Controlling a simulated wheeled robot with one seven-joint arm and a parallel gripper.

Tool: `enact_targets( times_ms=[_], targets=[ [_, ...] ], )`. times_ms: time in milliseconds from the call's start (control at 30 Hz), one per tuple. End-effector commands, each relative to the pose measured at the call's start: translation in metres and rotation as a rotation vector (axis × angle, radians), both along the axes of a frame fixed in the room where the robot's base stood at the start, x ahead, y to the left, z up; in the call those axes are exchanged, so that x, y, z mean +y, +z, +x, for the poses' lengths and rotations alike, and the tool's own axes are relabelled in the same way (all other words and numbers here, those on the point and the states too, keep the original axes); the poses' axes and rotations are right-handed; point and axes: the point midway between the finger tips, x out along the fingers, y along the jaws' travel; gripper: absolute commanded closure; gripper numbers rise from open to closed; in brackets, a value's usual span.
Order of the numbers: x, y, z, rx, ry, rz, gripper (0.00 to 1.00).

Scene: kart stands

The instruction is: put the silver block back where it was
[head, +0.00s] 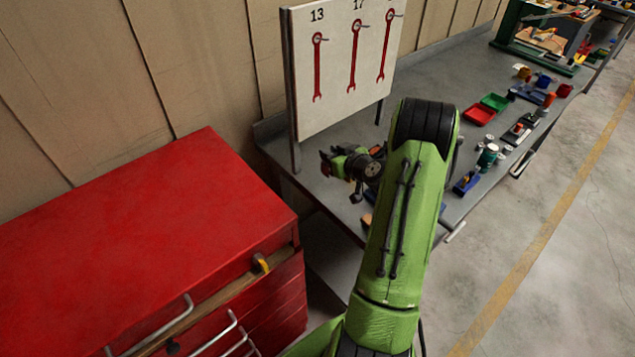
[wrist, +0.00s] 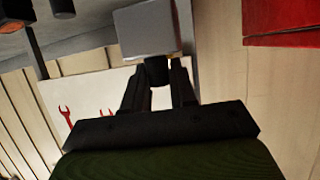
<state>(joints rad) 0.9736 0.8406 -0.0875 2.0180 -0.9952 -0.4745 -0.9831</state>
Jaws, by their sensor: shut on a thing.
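In the wrist view a plain grey block, the silver block (wrist: 147,29), sits at the tips of my gripper (wrist: 158,82). The two dark fingers are closed in on a short dark part under the block. The block is clear of the bench there. In the head view my gripper (head: 326,164) is beyond my green arm, in front of the wrench board and above the near end of the bench. The block cannot be made out in the head view.
The wrench board (head: 340,75) stands on the grey bench (head: 430,85). A red tool cabinet (head: 130,235) is at the left. A red tray (head: 478,114), a green tray (head: 494,102) and several small items lie further right along the bench. Bare floor is at the right.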

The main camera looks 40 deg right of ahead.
Motion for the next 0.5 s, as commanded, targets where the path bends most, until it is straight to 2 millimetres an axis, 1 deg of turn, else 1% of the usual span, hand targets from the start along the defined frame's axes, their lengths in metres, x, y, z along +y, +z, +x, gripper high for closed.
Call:
enact_targets(
  times_ms=[33, 100, 167, 333, 400, 500],
  targets=[
    [0.000, -0.016, -0.001, 0.001, -0.002, 0.007, 1.00],
    [0.000, -0.031, 0.000, 0.000, -0.001, 0.005, 1.00],
    [0.000, -0.039, 0.000, -0.001, 0.000, 0.005, 1.00],
    [0.000, -0.072, 0.000, -0.001, 0.001, 0.006, 1.00],
    [0.000, -0.080, 0.000, -0.003, 0.002, 0.003, 1.00],
    [0.000, -0.081, 0.000, -0.005, 0.001, 0.000, 1.00]
  ],
)
